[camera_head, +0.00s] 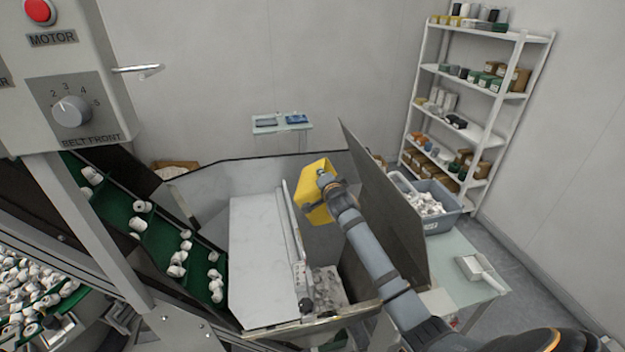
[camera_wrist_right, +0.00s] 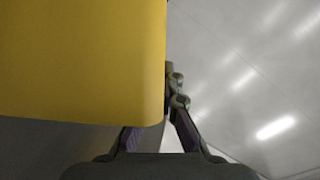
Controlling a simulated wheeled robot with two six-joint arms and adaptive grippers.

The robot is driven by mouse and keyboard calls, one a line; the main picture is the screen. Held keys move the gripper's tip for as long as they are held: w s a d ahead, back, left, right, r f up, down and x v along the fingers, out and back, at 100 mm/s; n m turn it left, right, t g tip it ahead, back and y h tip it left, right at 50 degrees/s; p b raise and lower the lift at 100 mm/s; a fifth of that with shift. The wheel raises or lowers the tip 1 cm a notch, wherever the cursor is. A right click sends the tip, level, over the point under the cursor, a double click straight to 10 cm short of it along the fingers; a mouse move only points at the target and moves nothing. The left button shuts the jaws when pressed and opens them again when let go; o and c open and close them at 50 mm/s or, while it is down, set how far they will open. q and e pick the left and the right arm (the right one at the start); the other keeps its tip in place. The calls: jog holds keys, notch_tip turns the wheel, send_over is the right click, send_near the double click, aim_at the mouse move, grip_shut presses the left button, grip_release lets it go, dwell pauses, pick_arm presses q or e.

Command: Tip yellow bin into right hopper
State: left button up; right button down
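The yellow bin (camera_head: 311,201) is tilted over the right hopper (camera_head: 395,225), between the pale panel and the tall grey side wall. My right gripper (camera_head: 325,180) is at the bin's upper edge, with the arm reaching in from the lower right. In the right wrist view, the bin (camera_wrist_right: 80,60) fills the upper left. The gripper's fingers (camera_wrist_right: 160,125) straddle the bin's edge and look shut on it; one finger is partly hidden behind the bin. The bin's inside is hidden. My left gripper is not in view.
A green conveyor (camera_head: 160,235) with white caps and a control panel (camera_head: 60,85) stand at the left. A side table (camera_head: 462,290) at the right carries a grey-blue crate (camera_head: 442,212) of white parts and a scoop (camera_head: 480,268). A shelf (camera_head: 470,100) stands behind.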

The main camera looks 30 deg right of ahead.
jog(key=shift+s+d+f+m+t+b, duration=0.55)
jog(key=shift+d+m+b, duration=0.35)
jog(key=shift+b, duration=0.85)
jog(key=shift+s+d+f+m+t+b, duration=0.35)
jog(key=shift+s+d+m+b, duration=0.45)
jog(key=shift+b, duration=1)
jog(key=shift+s+d+f+m+t+b, duration=0.4)
jog(key=shift+d+m+b, duration=0.5)
jog(key=shift+b, duration=0.85)
jog(key=shift+s+d+f+m+t+h+b, duration=0.2)
jog(key=shift+s+d+m+b, duration=0.5)
jog(key=shift+b, duration=2.6)
jog(key=shift+s+d+f+m+t+b, duration=0.4)
jog(key=shift+d+m+b, duration=0.5)
jog(key=shift+b, duration=2.45)
jog(key=shift+s+d+f+m+t+h+b, duration=0.15)
jog(key=shift+s+d+m+b, duration=0.6)
jog(key=shift+b, duration=2.55)
jog(key=shift+w, duration=0.15)
jog(key=shift+d+f, duration=0.1)
